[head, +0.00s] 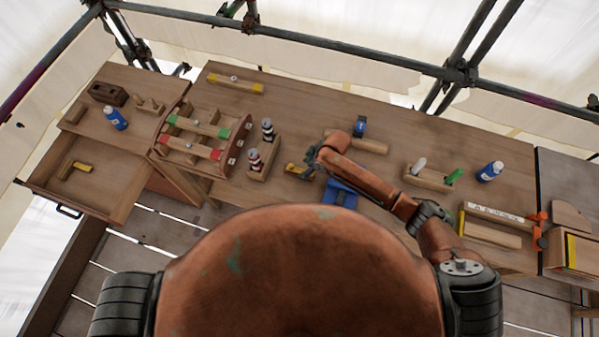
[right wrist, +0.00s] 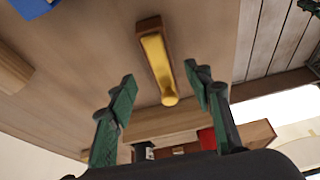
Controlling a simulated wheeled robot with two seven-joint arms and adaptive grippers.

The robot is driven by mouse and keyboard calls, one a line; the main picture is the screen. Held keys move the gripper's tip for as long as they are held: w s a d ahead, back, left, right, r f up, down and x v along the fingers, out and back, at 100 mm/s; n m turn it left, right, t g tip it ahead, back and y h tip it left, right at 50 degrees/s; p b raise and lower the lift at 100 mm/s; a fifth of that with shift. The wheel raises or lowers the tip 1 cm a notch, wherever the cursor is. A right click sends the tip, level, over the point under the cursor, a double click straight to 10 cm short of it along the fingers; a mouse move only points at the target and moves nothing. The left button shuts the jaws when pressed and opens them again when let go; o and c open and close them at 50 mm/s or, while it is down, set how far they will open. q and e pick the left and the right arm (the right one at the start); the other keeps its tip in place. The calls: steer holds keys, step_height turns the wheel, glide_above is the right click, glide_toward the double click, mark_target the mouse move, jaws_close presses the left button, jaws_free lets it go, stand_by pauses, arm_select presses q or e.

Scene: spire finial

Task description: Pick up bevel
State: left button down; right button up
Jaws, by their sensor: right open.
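A small yellow-and-wood tool that looks like the bevel (head: 298,170) lies on the workbench, near the middle. In the right wrist view the bevel (right wrist: 157,62) shows a yellow body with a rounded end along a brown wooden stock. My right gripper (head: 311,159) is just beside it in the head view, over the bench. In the right wrist view the green-padded fingers of the gripper (right wrist: 160,80) are spread, with the bevel seen in the gap beyond them. Nothing is held. My left gripper is not in view.
A blue tool (head: 341,193) lies just right of the bevel. A wooden block with striped pegs (head: 262,160) stands to its left. A rack with green and red clamps (head: 203,138) is farther left.

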mark_target(299, 170)
steer(key=x, duration=0.5)
steer(key=shift+a+r+p, duration=0.15)
steer(key=shift+a+p, duration=0.2)
steer(key=shift+p, duration=0.05)
jaws_close()
